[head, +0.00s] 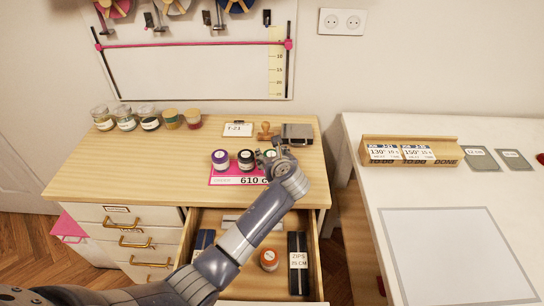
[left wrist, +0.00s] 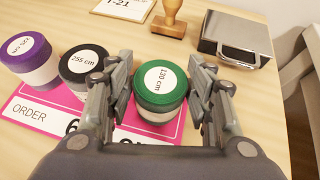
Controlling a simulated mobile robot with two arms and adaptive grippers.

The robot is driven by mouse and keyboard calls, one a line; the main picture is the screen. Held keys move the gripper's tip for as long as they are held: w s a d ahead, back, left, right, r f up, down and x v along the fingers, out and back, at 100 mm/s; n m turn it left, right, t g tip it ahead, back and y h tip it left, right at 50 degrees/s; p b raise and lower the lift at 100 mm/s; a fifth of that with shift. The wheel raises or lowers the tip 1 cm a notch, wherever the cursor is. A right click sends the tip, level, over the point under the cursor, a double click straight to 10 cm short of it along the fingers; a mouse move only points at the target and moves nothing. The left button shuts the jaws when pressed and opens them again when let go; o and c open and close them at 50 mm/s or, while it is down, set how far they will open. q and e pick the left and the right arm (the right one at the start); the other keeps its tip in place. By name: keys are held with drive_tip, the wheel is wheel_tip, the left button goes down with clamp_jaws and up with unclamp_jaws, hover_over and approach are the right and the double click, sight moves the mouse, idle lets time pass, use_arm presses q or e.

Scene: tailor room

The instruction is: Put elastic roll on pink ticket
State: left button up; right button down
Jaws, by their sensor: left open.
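The pink ticket (head: 217,180) lies on the wooden desk top and reads "610 c…"; it also shows in the left wrist view (left wrist: 28,112). A purple-lidded roll (head: 220,159) and a black-lidded roll (head: 246,160) stand on it. In the left wrist view they are the purple roll (left wrist: 32,60) and the black roll (left wrist: 82,68), marked 255 cm. A green roll (left wrist: 160,85), marked 120 cm, stands upright at the ticket's right end. My left gripper (left wrist: 160,78) is open with a finger on each side of the green roll. My right gripper is out of view.
A stamp (head: 265,131), a metal box (head: 297,133) and a card (head: 238,129) stand behind the rolls. Several jars (head: 148,118) line the back left. An open drawer (head: 317,255) below holds an orange roll (head: 269,259) and dark boxes. A white table (head: 370,212) is at right.

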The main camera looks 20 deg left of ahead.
use_arm(q)
drive_tip(key=shift+r, duration=0.2)
drive_tip(key=v, duration=1.2)
drive_tip(key=shift+f, duration=0.15)
